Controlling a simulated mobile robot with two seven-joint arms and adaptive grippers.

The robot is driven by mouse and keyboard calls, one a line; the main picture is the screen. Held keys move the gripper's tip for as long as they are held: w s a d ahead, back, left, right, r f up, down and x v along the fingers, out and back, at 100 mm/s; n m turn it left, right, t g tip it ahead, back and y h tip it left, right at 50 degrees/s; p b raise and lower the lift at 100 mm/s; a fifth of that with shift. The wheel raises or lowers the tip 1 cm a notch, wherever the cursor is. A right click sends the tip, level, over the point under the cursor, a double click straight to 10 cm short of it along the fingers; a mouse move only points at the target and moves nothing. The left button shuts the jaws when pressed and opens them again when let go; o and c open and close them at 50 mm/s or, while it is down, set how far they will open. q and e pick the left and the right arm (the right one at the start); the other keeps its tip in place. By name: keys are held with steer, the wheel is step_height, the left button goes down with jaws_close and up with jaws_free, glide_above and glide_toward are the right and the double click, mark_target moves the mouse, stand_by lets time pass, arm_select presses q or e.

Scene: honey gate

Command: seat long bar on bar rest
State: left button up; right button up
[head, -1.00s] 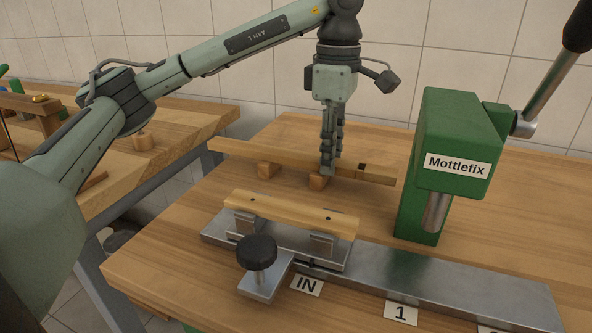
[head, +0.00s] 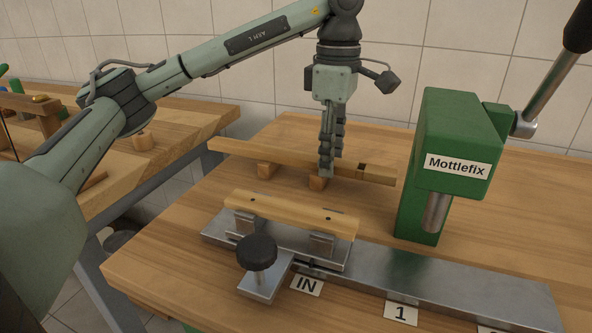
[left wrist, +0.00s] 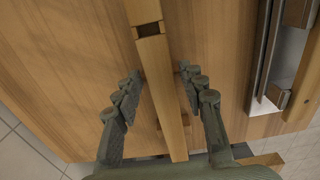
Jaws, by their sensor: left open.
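The long bar (head: 235,149) is a light wooden beam with a dark notch near its right end. In the left wrist view the gripper (left wrist: 164,105) is open, with one finger on each side of the bar (left wrist: 160,75) and gaps between. Part of the bar is hidden behind the fingers in the head view. My right gripper is not in view.
A shorter wooden bar (head: 290,213) sits in a metal carriage with a black knob (head: 257,252), on a steel rail (head: 440,283). A green Mottlefix press (head: 455,145) stands right of the long bar's end. Bare bench lies left of the carriage.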

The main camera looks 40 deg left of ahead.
arm_select(q)
steer(key=shift+r, duration=0.25)
steer(key=shift+r+p, duration=1.3)
steer(key=shift+r, duration=0.2)
steer(key=shift+o, duration=0.3)
steer(key=o, duration=0.5)
steer(key=o, duration=0.8)
